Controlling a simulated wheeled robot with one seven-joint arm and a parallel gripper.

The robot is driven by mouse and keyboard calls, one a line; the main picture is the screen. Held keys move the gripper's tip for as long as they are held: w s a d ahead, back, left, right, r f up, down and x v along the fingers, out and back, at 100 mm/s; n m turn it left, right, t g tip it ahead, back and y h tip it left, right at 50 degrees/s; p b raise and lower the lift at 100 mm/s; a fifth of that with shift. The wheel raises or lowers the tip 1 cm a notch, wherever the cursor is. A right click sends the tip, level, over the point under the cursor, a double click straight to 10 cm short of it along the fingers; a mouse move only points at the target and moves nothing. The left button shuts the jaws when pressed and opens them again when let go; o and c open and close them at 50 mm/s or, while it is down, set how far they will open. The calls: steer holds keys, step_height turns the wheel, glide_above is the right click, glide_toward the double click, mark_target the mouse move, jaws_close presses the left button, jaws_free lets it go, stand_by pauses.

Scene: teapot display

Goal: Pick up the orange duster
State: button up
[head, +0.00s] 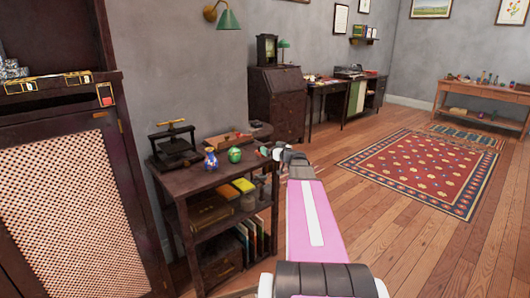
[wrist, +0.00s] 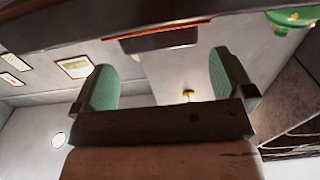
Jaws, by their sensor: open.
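I cannot clearly make out an orange duster. A small orange-red bit (head: 263,151) shows at the shelf unit's right end, right by my gripper, in the head view; it is too small to tell what it is. My gripper (head: 277,152) is at the right end of the shelf top, partly hidden behind my own arm. In the wrist view my gripper (wrist: 165,78) has its two green pads wide apart, with nothing between them. A brown piece with a red-orange edge (wrist: 150,39) shows beyond the pads, near the top.
The dark shelf unit (head: 190,180) carries a black press (head: 174,144), a blue vase (head: 210,159) and a green round pot (head: 234,155), also at the wrist view's top right (wrist: 290,20). A tall cabinet (head: 70,190) stands left. The floor at right, with a red rug (head: 420,168), is clear.

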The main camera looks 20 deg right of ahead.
mark_target(266, 145)
steer(key=shift+x, duration=2.7)
steer(key=c, duration=0.6)
